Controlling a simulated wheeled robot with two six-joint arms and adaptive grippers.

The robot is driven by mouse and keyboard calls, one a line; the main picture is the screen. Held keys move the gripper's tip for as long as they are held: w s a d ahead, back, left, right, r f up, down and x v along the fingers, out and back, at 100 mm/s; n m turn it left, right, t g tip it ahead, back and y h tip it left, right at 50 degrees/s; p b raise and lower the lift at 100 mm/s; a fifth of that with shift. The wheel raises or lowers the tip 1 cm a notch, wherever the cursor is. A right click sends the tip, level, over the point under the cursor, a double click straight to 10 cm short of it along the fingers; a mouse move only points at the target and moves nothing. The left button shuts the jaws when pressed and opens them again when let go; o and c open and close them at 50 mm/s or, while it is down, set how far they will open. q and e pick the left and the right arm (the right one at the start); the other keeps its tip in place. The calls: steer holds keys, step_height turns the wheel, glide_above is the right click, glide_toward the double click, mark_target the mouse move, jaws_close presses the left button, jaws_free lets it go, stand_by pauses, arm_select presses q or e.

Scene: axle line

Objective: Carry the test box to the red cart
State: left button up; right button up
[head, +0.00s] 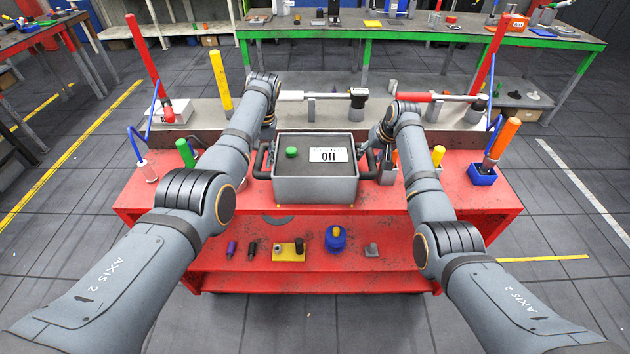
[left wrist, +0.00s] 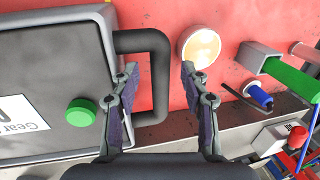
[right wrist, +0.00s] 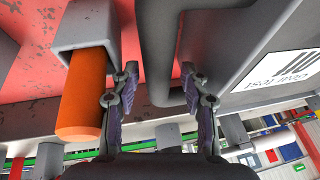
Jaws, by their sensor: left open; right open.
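The grey test box (head: 315,188), with a green button and a white label, sits on the top of the red cart (head: 170,205). It has a dark handle (head: 260,160) on its left side. In the left wrist view that handle (left wrist: 160,80) has its outer bar between the spread fingers of my open left gripper (left wrist: 160,100). In the right wrist view the right handle (right wrist: 156,50) lies between the fingers of my open right gripper (right wrist: 160,95). I cannot tell whether the fingers touch the handles. In the head view my arms largely hide both grippers.
An orange cylinder in a grey holder (right wrist: 85,95) stands close beside my right gripper. A blue holder (head: 481,176) and green cylinder (head: 185,153) flank the box. A grey bench with an axle (head: 320,96) is behind. Small parts lie on the cart's lower shelf.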

arm_select(q)
steer(key=v, duration=0.8)
steer(key=shift+r, duration=0.25)
arm_select(e)
steer(key=v, duration=0.8)
arm_select(q)
steer(key=shift+s+f, duration=0.1)
steer(key=shift+s, duration=0.05)
arm_select(e)
steer(key=shift+s, duration=0.15)
